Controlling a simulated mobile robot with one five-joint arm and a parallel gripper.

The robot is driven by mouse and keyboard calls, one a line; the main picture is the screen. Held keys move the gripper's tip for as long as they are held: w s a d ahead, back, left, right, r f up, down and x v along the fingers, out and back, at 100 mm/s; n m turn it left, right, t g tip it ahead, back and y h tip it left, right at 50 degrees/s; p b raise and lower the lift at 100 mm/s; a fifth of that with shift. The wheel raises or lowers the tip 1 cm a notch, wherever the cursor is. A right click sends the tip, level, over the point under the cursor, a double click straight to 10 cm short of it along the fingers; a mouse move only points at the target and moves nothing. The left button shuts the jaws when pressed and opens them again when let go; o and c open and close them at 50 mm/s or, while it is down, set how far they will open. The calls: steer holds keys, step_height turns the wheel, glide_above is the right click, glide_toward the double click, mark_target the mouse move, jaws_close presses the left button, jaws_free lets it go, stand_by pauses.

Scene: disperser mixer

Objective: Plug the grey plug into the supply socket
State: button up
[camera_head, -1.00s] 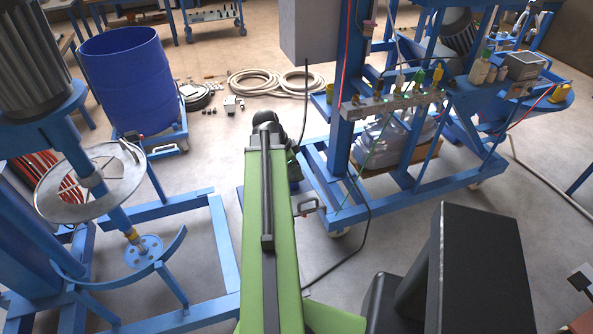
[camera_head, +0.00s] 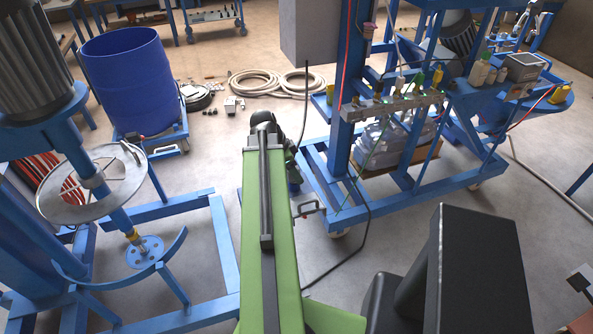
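My green arm (camera_head: 266,230) reaches straight ahead over the floor, with a dark rounded end (camera_head: 263,124). Dark wrist parts (camera_head: 290,160) show just right of it. My gripper's fingers cannot be made out; the arm hides what lies below its end. I cannot pick out the grey plug for certain. A grey rail (camera_head: 392,105) on the blue frame carries several small coloured fittings, but I cannot tell whether the supply socket is among them. A black cable (camera_head: 367,215) hangs down beside the frame's post and runs along the floor to the right of my arm.
A blue mixer stand with a round metal disc (camera_head: 95,184) stands at left, its legs spread on the floor. A blue drum (camera_head: 128,80) stands behind it. Coiled hoses (camera_head: 275,83) lie farther back. The blue frame's base (camera_head: 400,193) stands at right on castors.

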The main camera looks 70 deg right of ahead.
steer(key=p+v, duration=1.3)
steer(key=v, duration=0.2)
steer(key=shift+r, duration=0.25)
steer(key=shift+w+a, duration=0.1)
steer(key=shift+w, duration=0.05)
